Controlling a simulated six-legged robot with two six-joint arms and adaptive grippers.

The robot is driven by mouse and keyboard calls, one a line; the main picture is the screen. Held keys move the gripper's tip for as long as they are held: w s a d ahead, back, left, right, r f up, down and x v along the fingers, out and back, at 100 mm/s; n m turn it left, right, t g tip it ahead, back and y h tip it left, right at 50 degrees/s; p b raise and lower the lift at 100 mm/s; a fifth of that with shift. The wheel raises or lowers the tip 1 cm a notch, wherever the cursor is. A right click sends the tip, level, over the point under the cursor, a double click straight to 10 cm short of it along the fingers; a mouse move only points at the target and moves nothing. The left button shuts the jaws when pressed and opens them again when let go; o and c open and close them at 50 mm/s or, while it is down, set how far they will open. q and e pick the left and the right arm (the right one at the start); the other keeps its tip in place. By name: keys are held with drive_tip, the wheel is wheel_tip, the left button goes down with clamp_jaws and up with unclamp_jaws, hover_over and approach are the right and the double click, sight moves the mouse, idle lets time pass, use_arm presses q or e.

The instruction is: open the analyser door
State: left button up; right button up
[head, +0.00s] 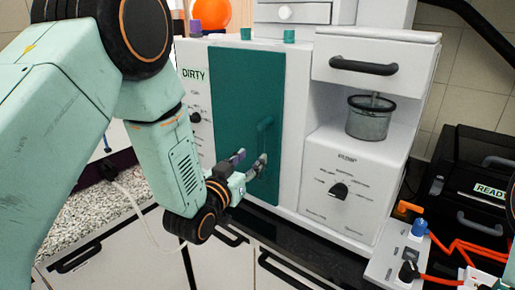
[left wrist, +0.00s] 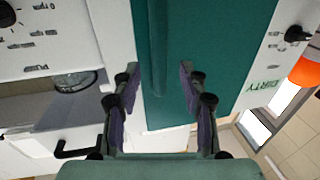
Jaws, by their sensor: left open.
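The analyser door (head: 232,100) is a tall teal panel on the white machine marked DIRTY, and it looks closed. Its teal vertical handle (head: 265,135) is on the right side of the door. My left gripper (head: 250,163) is open at the lower part of the handle. In the left wrist view the two fingers of my left gripper (left wrist: 160,88) are spread apart, with the handle (left wrist: 158,45) lying between their lines. I cannot tell whether a finger touches it. The door (left wrist: 220,50) fills the middle of that view. My right gripper is not in view.
To the right of the door are a recess with a grey pot (head: 368,122), a white drawer with a black handle (head: 363,66) and a dial panel (head: 340,190). A black case marked READY (head: 465,190) and orange cables (head: 470,250) lie further right. White cabinets (head: 225,265) stand below.

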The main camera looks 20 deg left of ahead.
sight(258, 152)
use_arm(q)
drive_tip(key=w, duration=0.3)
drive_tip(key=w+d, duration=0.1)
drive_tip(key=w, duration=0.2)
drive_tip(key=shift+d+f+p, duration=0.15)
drive_tip(key=shift+d+p, duration=0.05)
drive_tip(key=shift+p, duration=0.15)
drive_tip(key=shift+s+a, duration=0.1)
drive_tip(key=shift+a, duration=0.15)
drive_tip(key=shift+w+d+f, duration=0.1)
drive_tip(key=shift+w+d, duration=0.1)
drive_tip(key=shift+w, duration=0.15)
drive_tip(key=shift+c, duration=1.8)
drive_tip(key=shift+s+a, duration=0.15)
drive_tip(key=shift+s, duration=0.1)
drive_tip(key=c, duration=0.5)
drive_tip(key=shift+w, duration=0.1)
clamp_jaws()
